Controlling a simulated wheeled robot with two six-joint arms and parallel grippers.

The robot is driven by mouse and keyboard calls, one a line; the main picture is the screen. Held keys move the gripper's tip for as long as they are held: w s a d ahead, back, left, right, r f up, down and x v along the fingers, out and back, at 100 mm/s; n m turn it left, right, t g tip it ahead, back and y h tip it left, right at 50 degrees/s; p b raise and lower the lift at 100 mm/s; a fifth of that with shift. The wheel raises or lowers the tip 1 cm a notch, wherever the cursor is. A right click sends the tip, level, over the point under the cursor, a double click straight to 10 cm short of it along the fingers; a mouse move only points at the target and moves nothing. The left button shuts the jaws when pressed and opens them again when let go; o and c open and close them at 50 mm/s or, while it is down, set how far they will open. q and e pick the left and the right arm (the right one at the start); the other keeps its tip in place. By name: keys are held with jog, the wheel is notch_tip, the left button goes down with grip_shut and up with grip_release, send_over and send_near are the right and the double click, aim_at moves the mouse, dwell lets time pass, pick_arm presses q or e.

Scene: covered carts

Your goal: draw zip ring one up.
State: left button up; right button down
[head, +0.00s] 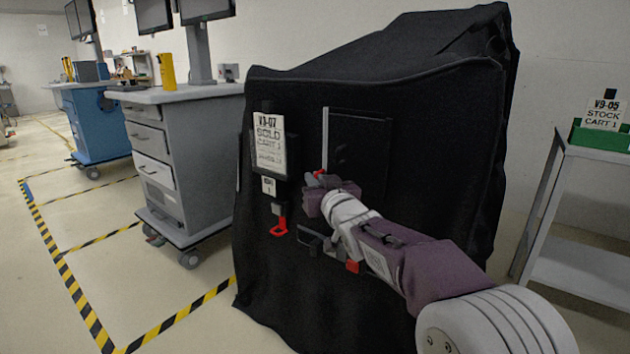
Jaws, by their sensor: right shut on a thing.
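A black fabric cover (430,150) drapes over a cart. My right gripper (316,181) is at the front of the cover, beside a dark panel, and is shut on a small red piece (320,173), probably a zip ring. Most of that piece is hidden by the fingers, and its number cannot be read. A second red ring (279,228) hangs lower left, below a small white tag (268,186), apart from my gripper. Another red piece (353,266) shows lower down, partly behind my right arm. My left gripper is not in view.
A shelf (592,150) stands at right. Floor at left is clear, marked with striped tape (85,310).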

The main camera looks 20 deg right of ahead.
notch_tip(320, 180, up, 15)
jog(key=p, duration=1.3)
jog(key=shift+f, duration=0.4)
jog(key=c, duration=1.8)
grip_release()
jog(key=s+p, duration=0.2)
jog(key=s, duration=0.7)
jog(key=shift+d, duration=0.35)
